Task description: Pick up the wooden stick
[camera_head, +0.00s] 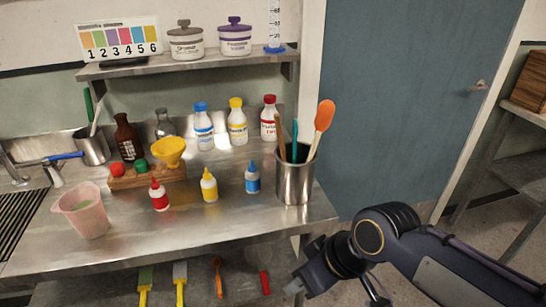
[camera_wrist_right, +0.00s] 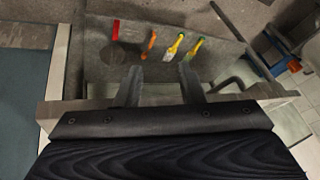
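The wooden stick (camera_head: 280,137) stands in a metal cup (camera_head: 295,183) at the right front of the steel table, leaning left. A teal-handled tool (camera_head: 295,140) and an orange spatula (camera_head: 322,120) with a wooden handle share the cup. The lower part of the stick is hidden inside the cup. My right gripper (camera_head: 297,286) is below and in front of the cup, beyond the table's front edge, apart from the stick. In the right wrist view my right gripper (camera_wrist_right: 160,72) has its fingers spread with nothing between them. My left gripper is out of view.
Small red, yellow and blue (camera_head: 253,177) bottles stand left of the cup. A pink jug (camera_head: 82,210) and a wooden block (camera_head: 148,176) are farther left. Brushes and tools lie on a lower shelf (camera_wrist_right: 105,65). A blue door (camera_head: 400,100) is at right.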

